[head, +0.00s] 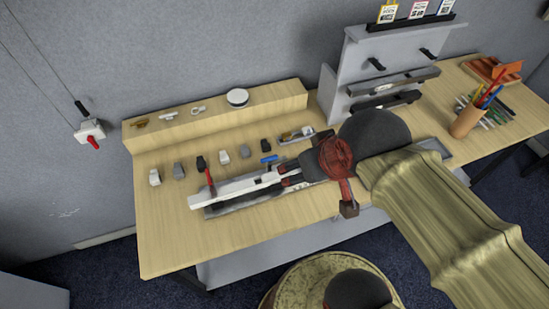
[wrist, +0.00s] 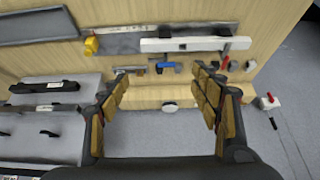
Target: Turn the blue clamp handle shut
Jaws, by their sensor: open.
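The blue clamp handle (head: 269,159) shows as a small blue bar just behind the long white bar (head: 232,188) on the table. In the wrist view the blue handle (wrist: 167,66) lies crosswise below the white bar (wrist: 182,44), between my spread fingers in the picture. My gripper (head: 282,175) is open and empty, above the right part of the white bar in the head view. In the wrist view my gripper (wrist: 160,78) has its fingers wide apart, and nothing touches their inner pads. The clamp's lower parts are too small to make out.
A red upright handle (head: 210,181) stands near the bar's left part. Several small grey, black and white blocks (head: 179,171) line the table behind. A grey rack (head: 385,60) stands at the back right. The table's front left is clear.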

